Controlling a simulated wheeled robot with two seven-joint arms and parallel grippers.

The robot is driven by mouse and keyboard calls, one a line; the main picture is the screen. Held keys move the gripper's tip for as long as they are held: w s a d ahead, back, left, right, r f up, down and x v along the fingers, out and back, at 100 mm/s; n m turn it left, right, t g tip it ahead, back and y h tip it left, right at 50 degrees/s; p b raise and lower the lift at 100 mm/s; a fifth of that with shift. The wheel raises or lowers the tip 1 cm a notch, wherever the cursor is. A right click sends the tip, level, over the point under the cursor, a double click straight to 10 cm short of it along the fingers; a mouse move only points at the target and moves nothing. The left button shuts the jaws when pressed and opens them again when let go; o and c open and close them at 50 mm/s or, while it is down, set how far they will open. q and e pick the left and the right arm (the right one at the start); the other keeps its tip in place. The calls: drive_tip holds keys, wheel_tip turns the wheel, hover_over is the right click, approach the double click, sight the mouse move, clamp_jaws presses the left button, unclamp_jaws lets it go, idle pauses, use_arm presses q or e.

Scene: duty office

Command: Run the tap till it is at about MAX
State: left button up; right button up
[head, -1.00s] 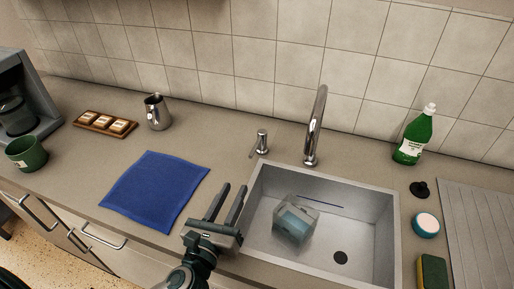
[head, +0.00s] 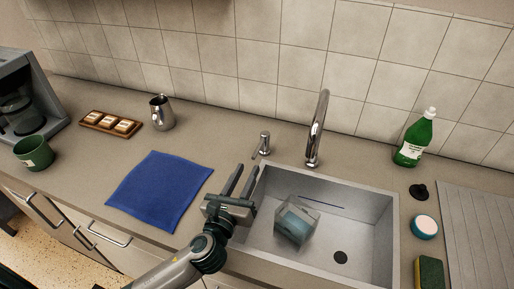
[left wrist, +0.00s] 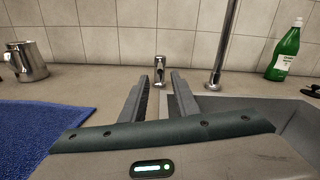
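The chrome tap spout (head: 317,130) stands behind the sink (head: 370,205). No stream shows below it. A small chrome tap lever (head: 263,144) stands on the counter left of the spout. A clear container (head: 297,221) with a bluish lower part sits tilted in the sink; I cannot read any MAX mark. A thin dark blue line (head: 320,202) shows behind it. My left gripper (head: 244,172) is open and empty at the sink's left rim, just short of the lever. In the left wrist view the lever (left wrist: 160,66) stands beyond and between the open fingers (left wrist: 161,84).
A blue cloth (head: 158,190) lies left of my gripper. A steel jug (head: 160,113), a wooden tray (head: 110,124) and a green mug (head: 34,153) stand further left. A green bottle (head: 414,141), a black plug (head: 419,191) and a sponge (head: 430,272) are right of the sink.

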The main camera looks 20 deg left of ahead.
sight(257, 150)
use_arm(q)
drive_tip(key=w+p, duration=0.1)
drive_tip(key=w, duration=0.8)
drive_tip(key=shift+w+d+p, duration=0.1)
drive_tip(key=shift+w+p, duration=0.2)
drive_tip(key=shift+p, duration=0.1)
clamp_jaws()
